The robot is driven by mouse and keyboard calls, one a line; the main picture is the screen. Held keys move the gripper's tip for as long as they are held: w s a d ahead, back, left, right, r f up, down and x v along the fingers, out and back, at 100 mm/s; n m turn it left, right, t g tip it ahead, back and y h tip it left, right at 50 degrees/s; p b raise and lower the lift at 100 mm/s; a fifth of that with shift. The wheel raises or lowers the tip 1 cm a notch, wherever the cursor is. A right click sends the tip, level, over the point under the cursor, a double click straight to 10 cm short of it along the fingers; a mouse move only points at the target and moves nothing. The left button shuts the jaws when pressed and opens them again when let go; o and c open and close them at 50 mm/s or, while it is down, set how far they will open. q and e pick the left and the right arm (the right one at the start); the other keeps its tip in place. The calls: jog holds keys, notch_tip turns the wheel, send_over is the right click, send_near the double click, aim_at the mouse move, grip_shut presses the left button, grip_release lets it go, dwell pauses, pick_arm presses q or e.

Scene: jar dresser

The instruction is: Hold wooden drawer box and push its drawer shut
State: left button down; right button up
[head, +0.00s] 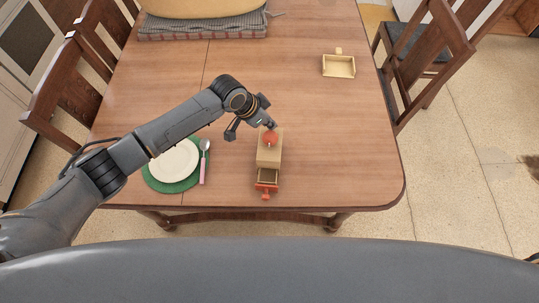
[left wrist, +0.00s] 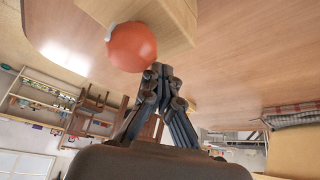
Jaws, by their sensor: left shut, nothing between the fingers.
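The wooden drawer box (head: 269,157) stands on the table near its front edge. Its drawer (head: 267,176) is partly out toward the front edge, with a red front and a red knob (head: 265,196). A round red thing (head: 270,138) is on top of the box near its back end. My left gripper (head: 271,125) is at the back end of the box, close to the red thing. In the left wrist view its fingers (left wrist: 162,70) are together and empty, beside the red thing (left wrist: 132,47) and the box (left wrist: 165,20). Whether they touch the box is unclear. My right gripper is out of view.
A white plate (head: 174,158) on a green mat (head: 170,187) and a spoon (head: 204,160) lie left of the box. A small open wooden tray (head: 339,66) stands at the back right. The table right of the box is clear. Chairs line both sides.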

pick_arm(q)
jog(key=shift+f, duration=0.4)
jog(key=shift+f+b, duration=0.35)
jog(key=shift+b, duration=0.15)
jog(key=shift+f, duration=0.35)
dwell(0.4)
notch_tip(320, 180, up, 6)
jog(key=p, duration=0.5)
dwell(0.3)
jog(key=shift+a, duration=0.1)
dwell(0.4)
